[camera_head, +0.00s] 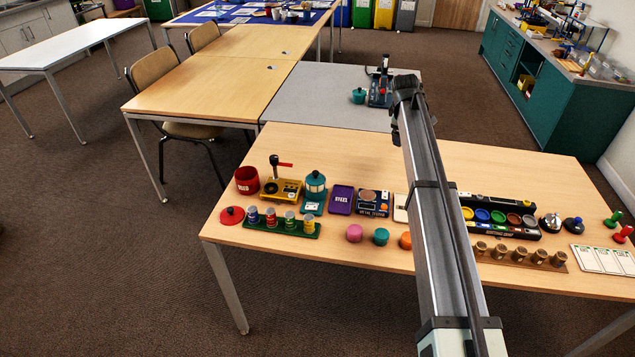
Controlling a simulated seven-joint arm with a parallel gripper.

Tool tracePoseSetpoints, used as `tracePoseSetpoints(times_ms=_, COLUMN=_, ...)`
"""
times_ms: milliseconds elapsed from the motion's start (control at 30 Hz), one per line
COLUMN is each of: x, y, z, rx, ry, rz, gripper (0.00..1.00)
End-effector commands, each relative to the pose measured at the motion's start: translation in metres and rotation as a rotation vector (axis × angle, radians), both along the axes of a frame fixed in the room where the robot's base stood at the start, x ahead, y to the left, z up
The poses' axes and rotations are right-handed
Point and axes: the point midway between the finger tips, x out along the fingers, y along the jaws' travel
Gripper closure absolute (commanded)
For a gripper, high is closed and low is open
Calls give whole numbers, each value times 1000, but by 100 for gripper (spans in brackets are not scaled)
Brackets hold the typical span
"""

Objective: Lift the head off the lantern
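The lantern (315,188) stands upright on the near wooden table, left of the middle. It has a teal domed head with a knob, a pale body and a teal base. The head sits on the body. My arm (440,220) rises from the bottom of the picture and reaches over the table, well to the right of the lantern. I cannot make out the fingers of my gripper; the end of the arm hides them. Nothing of mine touches the lantern in this view.
A yellow device (281,190) with a red-handled lever stands close left of the lantern, and a purple STEEL box (341,200) close right. A green rack (281,228) of small jars lies in front. The table's back left is clear.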

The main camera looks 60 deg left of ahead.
Motion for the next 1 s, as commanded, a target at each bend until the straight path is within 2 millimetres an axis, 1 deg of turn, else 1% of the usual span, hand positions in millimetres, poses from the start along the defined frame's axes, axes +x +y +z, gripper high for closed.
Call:
tracePoseSetpoints(times_ms=33, x=-35, y=22, z=-4, rx=-35, ry=49, rz=46, gripper=0)
tracePoseSetpoints(times_ms=67, x=-55, y=31, z=-6, rx=-57, ry=80, rz=72, gripper=0)
tracePoseSetpoints(times_ms=100, x=-82, y=43, z=-9, rx=-86, ry=118, rz=107, gripper=0)
tracePoseSetpoints(times_ms=167, x=-120, y=58, z=-13, rx=-130, ry=175, rz=158, gripper=0)
tracePoseSetpoints(times_ms=200, x=-145, y=66, z=-14, rx=-158, ry=211, rz=193, gripper=0)
tracePoseSetpoints(times_ms=267, x=-178, y=76, z=-16, rx=-197, ry=258, rz=239, gripper=0)
tracePoseSetpoints(times_ms=300, x=-198, y=81, z=-17, rx=-222, ry=285, rz=270, gripper=0)
tracePoseSetpoints(times_ms=400, x=-238, y=90, z=-17, rx=-271, ry=340, rz=327, gripper=0)
tracePoseSetpoints(times_ms=500, x=-263, y=94, z=-17, rx=-301, ry=374, rz=365, gripper=0)
tracePoseSetpoints(times_ms=600, x=-273, y=95, z=-18, rx=-316, ry=390, rz=381, gripper=0)
tracePoseSetpoints(times_ms=767, x=-276, y=95, z=-28, rx=-320, ry=394, rz=385, gripper=0)
tracePoseSetpoints(times_ms=867, x=-276, y=95, z=-40, rx=-320, ry=394, rz=385, gripper=0)
tracePoseSetpoints(times_ms=1000, x=-276, y=94, z=-64, rx=-320, ry=393, rz=383, gripper=0)
